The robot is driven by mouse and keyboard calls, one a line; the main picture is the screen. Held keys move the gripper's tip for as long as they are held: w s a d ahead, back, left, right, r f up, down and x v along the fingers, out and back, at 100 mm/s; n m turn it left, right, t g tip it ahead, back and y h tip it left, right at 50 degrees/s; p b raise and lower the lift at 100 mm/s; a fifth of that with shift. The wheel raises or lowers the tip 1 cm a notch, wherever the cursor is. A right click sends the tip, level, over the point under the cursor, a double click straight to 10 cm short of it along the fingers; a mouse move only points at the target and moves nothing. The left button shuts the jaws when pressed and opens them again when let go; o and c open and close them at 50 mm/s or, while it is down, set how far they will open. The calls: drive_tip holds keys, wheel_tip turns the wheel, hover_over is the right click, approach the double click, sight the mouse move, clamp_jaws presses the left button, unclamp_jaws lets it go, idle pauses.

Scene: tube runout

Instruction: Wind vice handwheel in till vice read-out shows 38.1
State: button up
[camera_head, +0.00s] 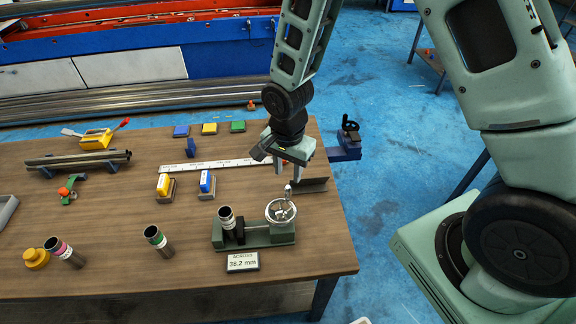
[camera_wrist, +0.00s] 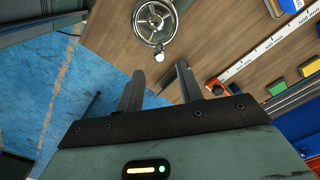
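The green vice (camera_head: 258,236) stands near the table's front right, with a dark upright tube (camera_head: 226,216) at its jaws. Its silver handwheel (camera_head: 281,211) has a crank knob (camera_head: 288,189) standing up at the far side of the rim. The read-out (camera_head: 242,262) in front of the vice shows 38.2 mm. My gripper (camera_head: 288,175) is open above and behind the handwheel. In the wrist view, the knob (camera_wrist: 159,57) appears just beyond the gap between my open fingers (camera_wrist: 160,72), and the handwheel (camera_wrist: 155,22) lies past it. I see no contact with the knob.
A white ruler strip (camera_head: 215,164) and yellow and blue blocks on stands (camera_head: 164,186) lie behind and left of the vice. Two tubes (camera_head: 158,240) (camera_head: 65,252) stand tilted at left. A dark angle piece (camera_head: 311,185) lies beside my gripper.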

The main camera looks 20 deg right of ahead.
sight(288, 187)
wheel_tip(288, 187, down, 7)
drive_tip(key=b, duration=0.4)
drive_tip(key=shift+r, duration=0.2)
drive_tip(key=shift+f, duration=0.1)
clamp_jaws()
